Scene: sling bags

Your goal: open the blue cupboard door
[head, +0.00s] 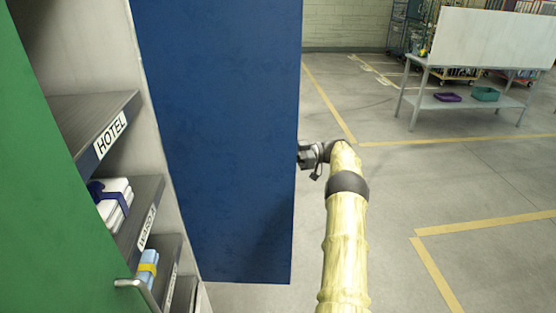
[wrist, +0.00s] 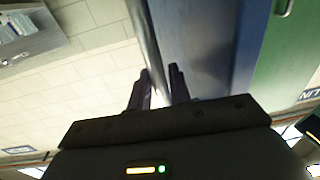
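The blue cupboard door (head: 220,140) stands swung out from the cupboard, and shelves show to its left. In the wrist view the blue door (wrist: 205,45) is to the right of the fingers, with a grey metal strip (wrist: 146,40) along its left side. I cannot tell if this strip is the door's edge or its handle. My gripper (head: 303,155) is at the door's right edge, partly hidden behind it. In the wrist view my gripper (wrist: 159,72) has its two dark fingers apart, with the strip running between or just beyond them. Contact is unclear.
A green door (head: 55,200) with a metal handle (head: 138,290) is at the left. Shelves (head: 110,125) hold white and light-blue packs. A grey table (head: 470,105) with bins below stands at the back right. The floor right of my arm is clear.

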